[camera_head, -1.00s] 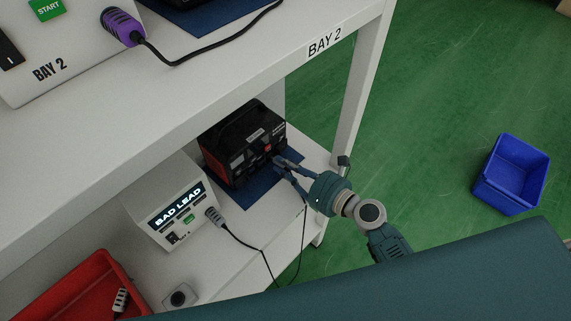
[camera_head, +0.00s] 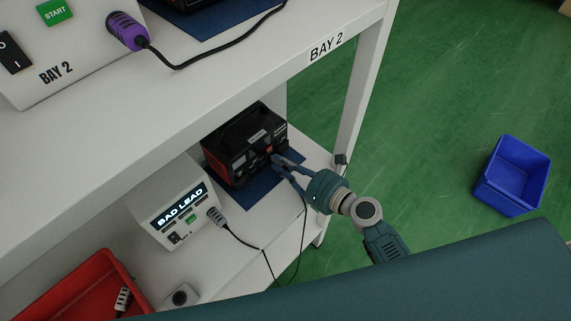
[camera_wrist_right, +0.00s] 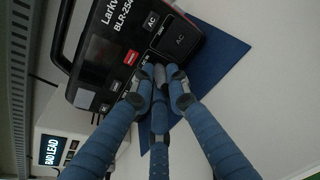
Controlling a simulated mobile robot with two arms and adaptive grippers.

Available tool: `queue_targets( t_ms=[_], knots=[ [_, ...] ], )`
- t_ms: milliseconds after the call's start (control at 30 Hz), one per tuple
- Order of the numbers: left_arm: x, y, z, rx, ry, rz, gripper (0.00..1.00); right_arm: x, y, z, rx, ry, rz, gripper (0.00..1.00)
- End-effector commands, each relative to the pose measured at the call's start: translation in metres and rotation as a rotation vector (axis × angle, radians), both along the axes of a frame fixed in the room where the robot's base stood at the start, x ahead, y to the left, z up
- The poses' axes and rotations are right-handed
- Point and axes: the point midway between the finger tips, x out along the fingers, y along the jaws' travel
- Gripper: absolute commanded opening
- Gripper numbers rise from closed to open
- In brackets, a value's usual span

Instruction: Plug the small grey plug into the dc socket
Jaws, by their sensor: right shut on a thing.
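The black and red power station (camera_head: 250,135) stands on the lower shelf; it also shows in the right wrist view (camera_wrist_right: 95,45). My right gripper (camera_head: 279,162) is at its front panel, with its blue fingers closed together in the right wrist view (camera_wrist_right: 157,84). It is shut on the small grey plug (camera_wrist_right: 159,76), which is mostly hidden between the grey fingertips. A thin black cord hangs below the gripper. The fingers cover part of the panel, so I cannot make out the dc socket or whether the plug is in it. My left gripper is not in view.
A white tester (camera_head: 165,215) reading BAD LEAD stands beside the power station, with a larger grey connector (camera_head: 215,215) in its front. A red bin (camera_head: 80,285) is at the lower left. A white post (camera_head: 357,100) is close to my right arm. A blue bin (camera_head: 512,172) stands on the green floor.

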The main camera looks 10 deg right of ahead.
Motion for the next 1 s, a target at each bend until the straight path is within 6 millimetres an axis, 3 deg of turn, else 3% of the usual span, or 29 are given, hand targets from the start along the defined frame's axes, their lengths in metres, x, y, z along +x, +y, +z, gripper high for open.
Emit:
queue_targets(
  t_ms=[867,900,1000],
  knots=[
    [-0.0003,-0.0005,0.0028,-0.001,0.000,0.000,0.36,0.0041,0.0029,-0.0004,0.000,0.001,0.000,0.00],
    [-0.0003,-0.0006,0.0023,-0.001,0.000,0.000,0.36,0.0038,0.0028,-0.0009,0.000,0.001,0.000,0.22],
    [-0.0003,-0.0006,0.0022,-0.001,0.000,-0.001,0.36,0.0039,0.0028,-0.0008,0.000,0.001,0.000,0.36]
  ],
)
